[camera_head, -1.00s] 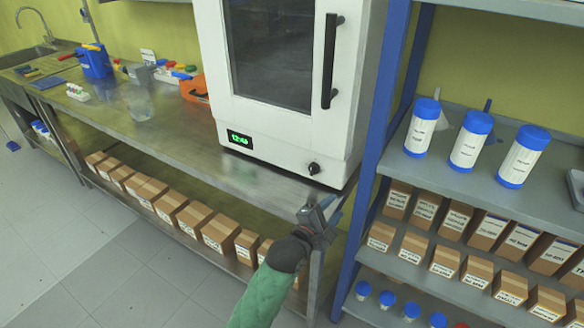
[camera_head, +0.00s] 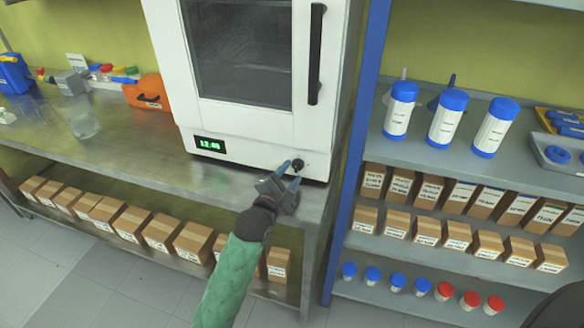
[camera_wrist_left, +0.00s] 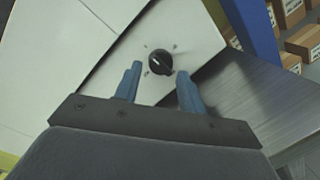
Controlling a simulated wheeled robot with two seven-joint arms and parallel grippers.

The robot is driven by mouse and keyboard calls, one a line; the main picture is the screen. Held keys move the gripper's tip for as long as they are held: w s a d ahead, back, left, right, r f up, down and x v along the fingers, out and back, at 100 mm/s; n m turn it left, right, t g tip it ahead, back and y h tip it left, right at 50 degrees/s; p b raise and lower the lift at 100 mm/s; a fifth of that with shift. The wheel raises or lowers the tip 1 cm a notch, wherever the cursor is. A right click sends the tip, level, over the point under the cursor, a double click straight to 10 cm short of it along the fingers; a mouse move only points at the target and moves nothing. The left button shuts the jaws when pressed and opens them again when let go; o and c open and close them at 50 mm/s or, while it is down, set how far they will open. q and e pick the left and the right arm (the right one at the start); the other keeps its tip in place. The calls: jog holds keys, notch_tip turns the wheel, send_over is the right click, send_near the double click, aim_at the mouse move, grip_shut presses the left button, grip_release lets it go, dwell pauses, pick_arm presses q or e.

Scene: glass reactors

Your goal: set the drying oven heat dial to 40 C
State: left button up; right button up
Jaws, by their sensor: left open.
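The white drying oven (camera_head: 250,150) stands on the steel bench with its door closed. Its black heat dial (camera_head: 297,165) is at the lower right of the front, and a green lit display (camera_head: 210,145) is at the lower left. My left gripper (camera_head: 289,171) is open in front of the dial, its blue fingertips close to it. In the left wrist view the dial (camera_wrist_left: 160,62) shows beyond and between the two open fingers (camera_wrist_left: 158,84), apart from them. The scale marks around the dial are too small to read. My right gripper is not in view.
A blue-framed shelf rack (camera_head: 349,150) stands close to the right of the oven, with blue-lidded jars (camera_head: 447,115) and boxes. Boxes (camera_head: 160,232) line the shelf below.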

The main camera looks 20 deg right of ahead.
aim_at(297, 166)
pick_arm(q)
jog(key=shift+x, duration=1.15)
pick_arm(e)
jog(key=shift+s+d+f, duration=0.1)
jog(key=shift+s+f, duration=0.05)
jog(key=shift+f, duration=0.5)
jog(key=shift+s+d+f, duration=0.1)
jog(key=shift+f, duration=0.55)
pick_arm(q)
jog(key=c, duration=0.7)
jog(key=shift+o, duration=0.2)
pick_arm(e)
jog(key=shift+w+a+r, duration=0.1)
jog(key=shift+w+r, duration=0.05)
pick_arm(q)
jog(key=shift+r+p, duration=0.1)
jog(key=shift+p, duration=0.2)
